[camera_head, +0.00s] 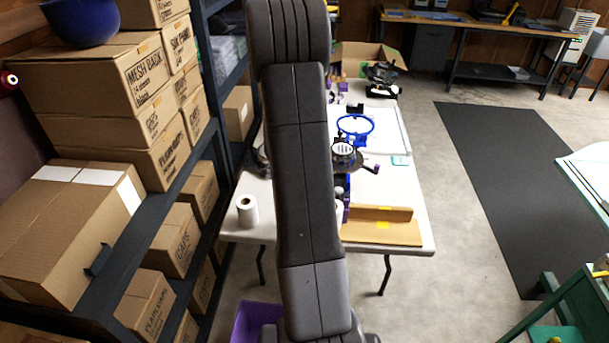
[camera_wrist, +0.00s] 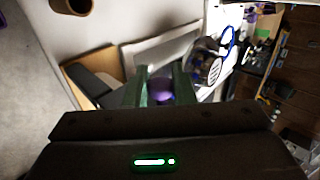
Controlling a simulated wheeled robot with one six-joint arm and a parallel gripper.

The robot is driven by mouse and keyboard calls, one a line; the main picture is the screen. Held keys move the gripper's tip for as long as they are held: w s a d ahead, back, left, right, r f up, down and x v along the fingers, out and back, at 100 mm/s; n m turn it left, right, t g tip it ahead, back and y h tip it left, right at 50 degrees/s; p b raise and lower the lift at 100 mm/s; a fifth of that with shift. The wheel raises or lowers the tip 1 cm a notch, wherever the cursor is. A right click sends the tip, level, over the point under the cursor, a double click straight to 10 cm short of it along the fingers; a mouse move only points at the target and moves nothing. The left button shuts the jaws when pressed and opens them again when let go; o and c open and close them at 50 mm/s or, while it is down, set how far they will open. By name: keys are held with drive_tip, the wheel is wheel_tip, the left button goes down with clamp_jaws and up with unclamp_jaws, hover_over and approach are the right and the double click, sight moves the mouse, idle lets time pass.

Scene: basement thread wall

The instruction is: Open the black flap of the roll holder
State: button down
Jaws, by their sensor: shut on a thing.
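My gripper (camera_wrist: 163,75) shows in the wrist view, with two greenish fingers around a rounded purple piece (camera_wrist: 160,92). The contact is dim and partly hidden by the gripper body. A dark grey and black shape (camera_wrist: 88,84) lies just left of the fingers; I cannot tell whether it is the black flap. In the head view my arm covers the middle of the white table (camera_head: 405,178), and the gripper is hidden. Blue and purple parts (camera_head: 346,205) show just right of the arm. The roll holder cannot be clearly made out.
A white roll (camera_head: 247,210) stands on the table's left front. Shelves with boxes (camera_head: 150,95) line the left.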

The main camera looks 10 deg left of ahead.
drive_tip(key=shift+f, duration=0.1)
idle(0.3)
drive_tip(key=c, duration=1.3)
unclamp_jaws()
drive_tip(key=shift+o, duration=0.2)
drive_tip(key=p+v, duration=0.4)
drive_tip(key=v, duration=1)
drive_tip(key=shift+w+f, duration=0.1)
drive_tip(key=b+x, duration=0.4)
drive_tip(key=x, duration=0.9)
drive_tip(key=shift+w+f, duration=0.25)
drive_tip(key=shift+w, duration=0.05)
